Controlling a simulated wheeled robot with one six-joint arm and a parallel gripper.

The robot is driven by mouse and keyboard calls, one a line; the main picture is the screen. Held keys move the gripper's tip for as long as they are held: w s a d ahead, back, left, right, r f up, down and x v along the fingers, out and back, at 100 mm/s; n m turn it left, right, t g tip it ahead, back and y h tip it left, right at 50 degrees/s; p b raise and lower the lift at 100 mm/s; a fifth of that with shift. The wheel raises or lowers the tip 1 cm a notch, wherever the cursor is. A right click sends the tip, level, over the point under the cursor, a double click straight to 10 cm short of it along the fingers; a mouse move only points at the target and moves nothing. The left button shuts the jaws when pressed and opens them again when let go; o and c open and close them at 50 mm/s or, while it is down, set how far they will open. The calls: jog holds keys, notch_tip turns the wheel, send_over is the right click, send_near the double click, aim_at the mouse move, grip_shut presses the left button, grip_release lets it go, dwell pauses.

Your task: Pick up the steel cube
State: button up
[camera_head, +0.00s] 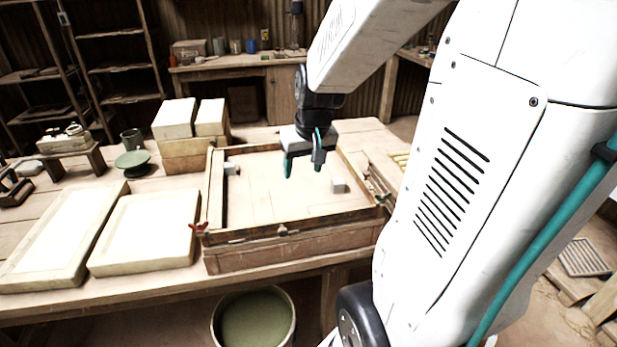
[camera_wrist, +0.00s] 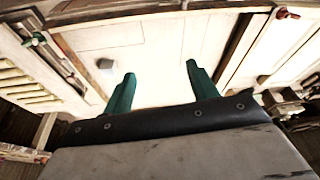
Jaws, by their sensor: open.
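The steel cube is a small grey block (camera_head: 338,186) lying on the pale floor of a wooden frame press (camera_head: 290,256), towards its right side. It also shows in the wrist view as a grey block (camera_wrist: 105,64), left of and beyond the left fingertip. My gripper (camera_head: 303,168) hangs above the press floor, to the left of the cube in the head view. Its two green fingers (camera_wrist: 160,72) are apart with nothing between them. The cube is apart from the fingers and fully in sight.
Two shallow plaster moulds (camera_head: 145,232) lie to the left, and stacked blocks (camera_head: 190,147) stand behind. A green-filled bucket (camera_head: 253,318) is below.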

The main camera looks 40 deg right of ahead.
aim_at(338, 181)
jog(key=d+f+m+h, duration=0.1)
jog(key=d+f, duration=0.3)
jog(key=d, duration=0.4)
jog(key=d+f+m+h, duration=0.1)
jog(key=d+f+m, duration=0.1)
jog(key=d+f, duration=0.35)
jog(key=shift+w+d+f, duration=0.6)
jog(key=shift+d+f, duration=0.05)
jog(key=shift+f, duration=0.25)
jog(key=shift+w+d+f, duration=0.55)
jog(key=shift+d+f, duration=0.15)
jog(key=shift+f, duration=0.25)
jog(key=shift+w+d+f, duration=0.6)
jog(key=shift+d+f, duration=0.05)
jog(key=shift+f, duration=0.25)
grip_shut()
